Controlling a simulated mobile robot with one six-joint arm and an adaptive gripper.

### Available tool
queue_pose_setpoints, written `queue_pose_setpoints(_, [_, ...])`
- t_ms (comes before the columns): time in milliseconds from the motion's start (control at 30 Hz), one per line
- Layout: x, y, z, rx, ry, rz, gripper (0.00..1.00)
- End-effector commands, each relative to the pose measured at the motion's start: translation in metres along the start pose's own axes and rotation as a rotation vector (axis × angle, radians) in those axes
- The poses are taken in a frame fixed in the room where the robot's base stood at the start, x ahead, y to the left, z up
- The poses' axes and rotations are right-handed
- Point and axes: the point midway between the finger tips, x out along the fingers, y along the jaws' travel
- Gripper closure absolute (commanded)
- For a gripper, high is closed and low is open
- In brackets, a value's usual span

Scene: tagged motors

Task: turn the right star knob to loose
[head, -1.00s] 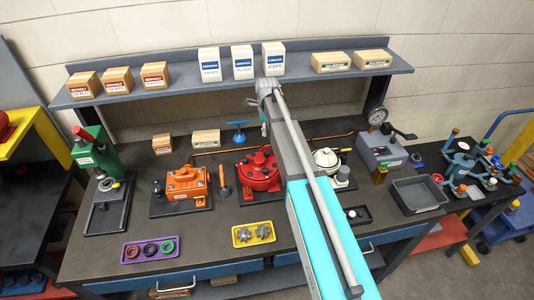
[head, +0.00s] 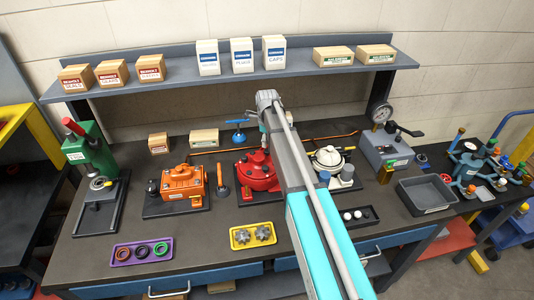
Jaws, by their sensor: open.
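Two grey star-shaped pieces lie in a yellow tray (head: 232,246) at the front middle of the bench; the right one (head: 264,234) is beside the left one (head: 241,236). Whether these are the star knobs of the task I cannot tell. The red motor unit (head: 254,172) stands behind them, partly covered by my arm. A cream round unit (head: 330,158) stands just right of my arm. No other star knob can be made out at this size. My gripper is hidden behind my arm, which reaches over the middle of the bench.
An orange motor (head: 183,181) and a green press (head: 88,150) stand at the left. A purple tray (head: 119,259) holds rings. A grey gauge box (head: 385,150) and an empty grey bin (head: 426,208) stand at the right. The shelf (head: 190,79) with boxes runs above.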

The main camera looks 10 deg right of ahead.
Motion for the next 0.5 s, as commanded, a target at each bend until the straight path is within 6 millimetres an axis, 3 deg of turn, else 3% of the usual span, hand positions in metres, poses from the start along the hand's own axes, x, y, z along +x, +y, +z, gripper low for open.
queue_pose_setpoints(500, [0.04, -0.001, -0.001, 0.001, 0.0, 0.0, 0.47])
